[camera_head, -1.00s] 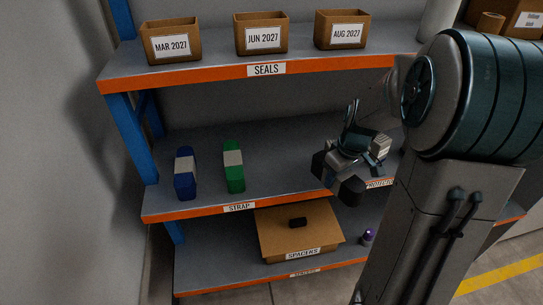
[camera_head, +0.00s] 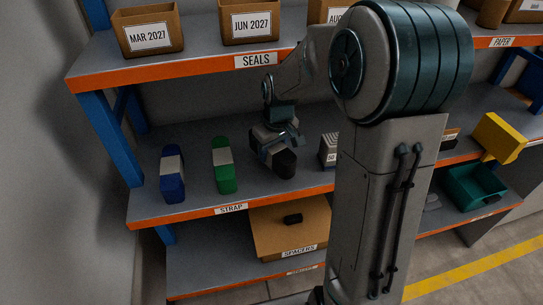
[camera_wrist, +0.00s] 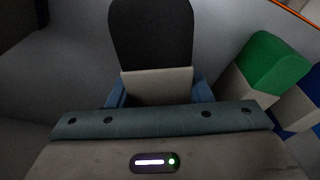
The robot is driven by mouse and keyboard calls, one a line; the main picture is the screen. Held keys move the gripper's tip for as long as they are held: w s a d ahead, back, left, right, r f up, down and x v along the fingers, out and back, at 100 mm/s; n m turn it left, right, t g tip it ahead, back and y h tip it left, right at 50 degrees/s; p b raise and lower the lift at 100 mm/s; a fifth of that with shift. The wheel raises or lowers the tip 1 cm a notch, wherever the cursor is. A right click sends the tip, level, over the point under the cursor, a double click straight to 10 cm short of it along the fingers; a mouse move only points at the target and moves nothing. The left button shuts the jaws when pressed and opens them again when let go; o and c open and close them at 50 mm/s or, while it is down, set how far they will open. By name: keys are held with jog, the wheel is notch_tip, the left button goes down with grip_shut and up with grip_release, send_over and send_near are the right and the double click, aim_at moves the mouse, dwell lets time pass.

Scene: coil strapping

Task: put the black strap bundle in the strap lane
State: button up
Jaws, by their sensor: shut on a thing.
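The black strap bundle (camera_head: 285,164) has a pale band, which shows clearly in the wrist view (camera_wrist: 152,35). My gripper (camera_wrist: 158,90) is shut on it around the band; in the head view my gripper (camera_head: 274,143) is over the middle shelf. The bundle is to the right of the green bundle (camera_head: 223,178), with a gap between them. I cannot tell whether its lower end touches the shelf. The strap lane (camera_head: 200,192) is the shelf part behind the STRAP label (camera_head: 231,209).
A small grey labelled box (camera_head: 328,150) is just right of the bundle, partly hidden by my arm. Seals boxes (camera_head: 148,32) stand on the shelf above. A blue upright (camera_head: 108,140) bounds the left.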

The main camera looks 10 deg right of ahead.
jog(key=f, duration=0.1)
jog(key=f+b, duration=0.1)
jog(key=f, duration=0.1)
jog(key=shift+s+d, duration=0.15)
jog(key=shift+d, duration=0.15)
jog(key=shift+a, duration=0.15)
jog(key=shift+f+b, duration=0.15)
jog(key=shift+b, duration=0.15)
jog(key=o, duration=1.3)
jog(key=shift+c, duration=0.2)
